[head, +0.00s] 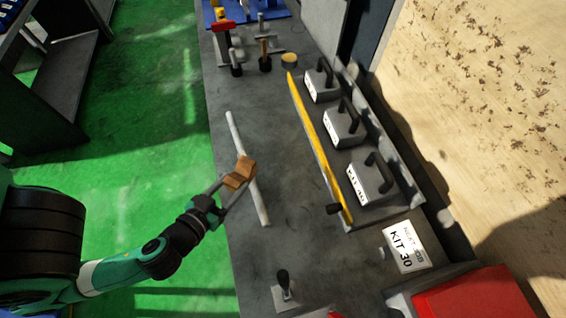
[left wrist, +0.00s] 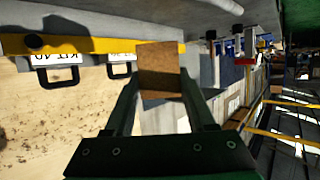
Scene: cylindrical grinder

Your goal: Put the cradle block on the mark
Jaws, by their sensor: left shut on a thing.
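A brown, wood-coloured cradle block (head: 241,172) is held at the tips of my left gripper (head: 225,191), over the grey bench top. My left gripper is shut on it; the block also shows between the fingers in the left wrist view (left wrist: 160,72). In the head view a long pale strip (head: 234,130) lies on the bench, partly hidden behind the block. I cannot tell whether that strip is the mark or a rod, nor how high the block is above the bench. My right gripper is not in view.
A yellow rail (head: 320,140) edges a row of grey handled kit blocks (head: 343,127) at the right. A KIT 30 sign (head: 406,246), a red box (head: 475,298) and a small black-handled stand (head: 284,290) are nearer. Tools stand farther back. The bench (head: 280,165) between is clear.

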